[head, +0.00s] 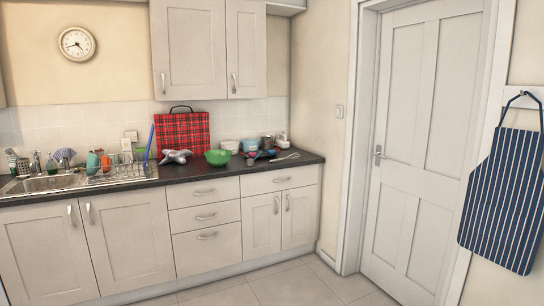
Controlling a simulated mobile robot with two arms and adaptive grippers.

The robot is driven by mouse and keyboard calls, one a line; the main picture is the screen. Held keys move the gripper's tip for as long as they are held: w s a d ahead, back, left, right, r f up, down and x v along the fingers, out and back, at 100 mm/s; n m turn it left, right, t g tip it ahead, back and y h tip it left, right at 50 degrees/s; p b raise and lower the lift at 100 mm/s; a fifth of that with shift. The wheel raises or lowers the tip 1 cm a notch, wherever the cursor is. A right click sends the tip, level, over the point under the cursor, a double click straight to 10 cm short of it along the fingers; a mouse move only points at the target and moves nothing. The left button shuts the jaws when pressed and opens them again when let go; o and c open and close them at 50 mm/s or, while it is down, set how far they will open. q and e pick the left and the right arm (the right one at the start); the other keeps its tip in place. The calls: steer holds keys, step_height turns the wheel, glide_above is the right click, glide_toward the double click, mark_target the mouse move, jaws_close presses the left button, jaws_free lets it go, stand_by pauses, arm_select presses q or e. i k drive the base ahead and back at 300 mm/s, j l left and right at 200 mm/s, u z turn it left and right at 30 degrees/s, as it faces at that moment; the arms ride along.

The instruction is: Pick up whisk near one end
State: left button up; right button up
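A whisk (287,157) lies on the dark countertop (215,169), close to the counter's right end. It is small in the head view; its wire end and handle cannot be told apart with certainty. It lies just right of a cluster of small dark and coloured items. Neither of my grippers is in view, and nothing touches the whisk from my side.
A green bowl (218,158) and a grey item (176,156) stand left of the whisk. A red tartan bag (182,134) leans on the wall behind. The sink (45,183) and dish rack (122,173) are further left. The floor (290,285) before the cabinets is clear.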

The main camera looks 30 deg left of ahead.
mark_target(281, 159)
steer(key=i+j+u, duration=0.7)
steer(key=i+u, duration=0.3)
